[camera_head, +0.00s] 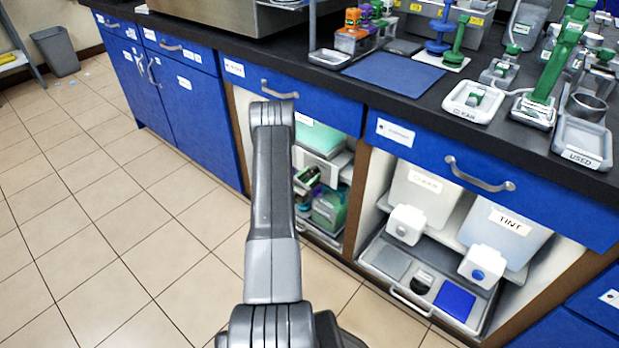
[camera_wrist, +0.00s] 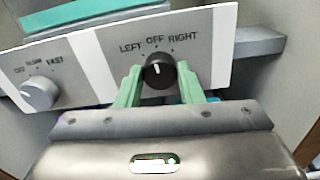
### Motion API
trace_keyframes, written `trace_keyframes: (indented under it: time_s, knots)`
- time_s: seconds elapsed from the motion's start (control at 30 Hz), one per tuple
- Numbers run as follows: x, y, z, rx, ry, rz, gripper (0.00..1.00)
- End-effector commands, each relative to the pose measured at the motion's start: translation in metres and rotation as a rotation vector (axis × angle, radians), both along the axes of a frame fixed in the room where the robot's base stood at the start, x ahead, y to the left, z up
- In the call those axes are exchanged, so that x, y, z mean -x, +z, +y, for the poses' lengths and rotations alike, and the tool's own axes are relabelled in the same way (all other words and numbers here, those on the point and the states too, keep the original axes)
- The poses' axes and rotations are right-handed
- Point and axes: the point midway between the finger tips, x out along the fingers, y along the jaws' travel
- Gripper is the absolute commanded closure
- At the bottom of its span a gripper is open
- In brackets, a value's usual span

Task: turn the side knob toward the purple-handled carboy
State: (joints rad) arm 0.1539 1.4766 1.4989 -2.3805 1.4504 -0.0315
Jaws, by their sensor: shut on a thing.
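The side knob (camera_wrist: 158,72) is black and sits on a white panel (camera_wrist: 213,72) marked LEFT, OFF and RIGHT. Its white pointer line stands about upright, toward OFF. My gripper (camera_wrist: 158,80) has green fingers, one on each side of the knob, and is shut on it. No purple-handled carboy is clear in either view; a small purple patch shows low at the left of the wrist view, too little to identify.
A grey speed knob (camera_wrist: 40,93) marked SLOW and FAST is left of the side knob. A grey bar (camera_wrist: 258,42) is at the right. In the head view, a green container (camera_head: 329,211) stands low in the bay.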

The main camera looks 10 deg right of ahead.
Motion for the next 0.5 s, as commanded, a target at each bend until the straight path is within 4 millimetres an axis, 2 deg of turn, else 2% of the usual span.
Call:
trace_keyframes:
  time_s: [0.5]
  knots:
    - [-0.0003,-0.0022,0.0005,0.258,0.000,0.334,0.89]
